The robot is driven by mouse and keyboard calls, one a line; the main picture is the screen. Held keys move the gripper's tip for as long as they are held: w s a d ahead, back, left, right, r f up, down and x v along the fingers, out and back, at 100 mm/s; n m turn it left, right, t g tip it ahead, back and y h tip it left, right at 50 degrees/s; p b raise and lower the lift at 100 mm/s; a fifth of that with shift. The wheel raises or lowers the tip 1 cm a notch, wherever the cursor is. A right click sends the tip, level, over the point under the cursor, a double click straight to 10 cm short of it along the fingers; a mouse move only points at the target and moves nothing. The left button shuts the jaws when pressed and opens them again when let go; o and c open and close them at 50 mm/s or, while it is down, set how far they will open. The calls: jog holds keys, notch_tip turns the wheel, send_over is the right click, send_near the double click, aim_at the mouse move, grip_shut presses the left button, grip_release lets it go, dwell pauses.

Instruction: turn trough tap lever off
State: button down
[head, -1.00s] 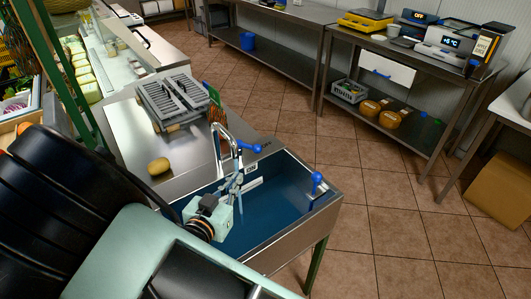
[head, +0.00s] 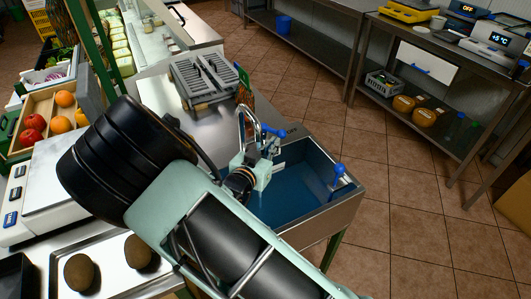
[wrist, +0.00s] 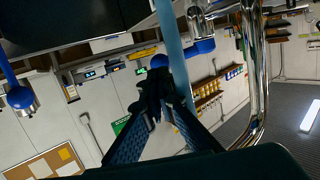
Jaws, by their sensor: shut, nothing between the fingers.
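The trough (head: 322,212) is a steel sink with a blue inside. The curved chrome tap (head: 240,120) stands at its back left edge and has a blue lever (head: 274,132). In the wrist view the chrome tap pipe (wrist: 262,75) is at the right, with a blue lever part (wrist: 200,47) close behind the fingers. My gripper (head: 268,150) is shut and empty, close by the lever; it also shows in the wrist view (wrist: 154,105). I cannot tell whether the fingertips touch the lever. A second blue-knobbed handle (head: 339,172) stands on the trough's right rim.
A slotted grey rack (head: 205,78) stands on the steel counter behind the tap. A scale (head: 45,190), a fruit crate (head: 28,112) and a tray with brown round items (head: 112,270) are at the left. The tiled floor (head: 400,230) right of the trough is clear.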

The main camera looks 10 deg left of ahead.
aim_at(272, 130)
jog(key=shift+x, duration=1.2)
